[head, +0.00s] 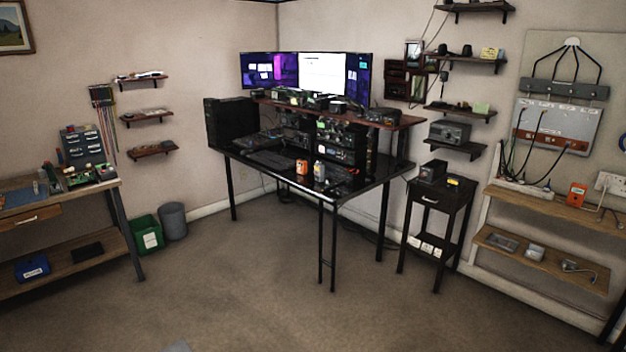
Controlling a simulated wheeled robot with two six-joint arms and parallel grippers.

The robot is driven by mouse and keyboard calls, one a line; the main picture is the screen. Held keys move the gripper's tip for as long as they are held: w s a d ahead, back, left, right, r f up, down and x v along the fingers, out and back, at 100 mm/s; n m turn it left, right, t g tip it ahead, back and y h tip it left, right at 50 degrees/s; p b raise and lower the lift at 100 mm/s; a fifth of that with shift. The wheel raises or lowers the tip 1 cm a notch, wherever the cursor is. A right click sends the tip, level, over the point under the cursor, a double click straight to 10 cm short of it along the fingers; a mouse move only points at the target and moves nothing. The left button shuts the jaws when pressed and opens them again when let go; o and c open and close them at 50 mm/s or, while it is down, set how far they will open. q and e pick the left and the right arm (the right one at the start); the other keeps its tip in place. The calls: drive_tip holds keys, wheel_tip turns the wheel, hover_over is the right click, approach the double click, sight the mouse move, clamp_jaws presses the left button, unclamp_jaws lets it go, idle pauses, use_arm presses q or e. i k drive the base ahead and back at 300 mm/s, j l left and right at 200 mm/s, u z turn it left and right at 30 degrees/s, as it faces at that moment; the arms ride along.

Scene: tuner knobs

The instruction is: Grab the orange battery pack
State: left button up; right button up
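I see two orange things, and I cannot tell for sure which is the battery pack. A small orange object (302,167) stands on the black desk (262,171), near its front edge and beside a small grey bottle-like object (319,171). An orange box-shaped device (577,195) with a dark patch on its face stands upright on the upper wooden shelf (540,204) at the right wall. Both are far from me and small in the picture. Neither of my grippers is in view.
A dark side table (438,199) stands between the desk and the right shelves. A workbench (60,184) is at the left, with a green bin (147,234) and a grey bin (173,221) near it. The carpet (245,290) in front is mostly clear.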

sight(303, 163)
drive_tip(key=i, duration=2.3)
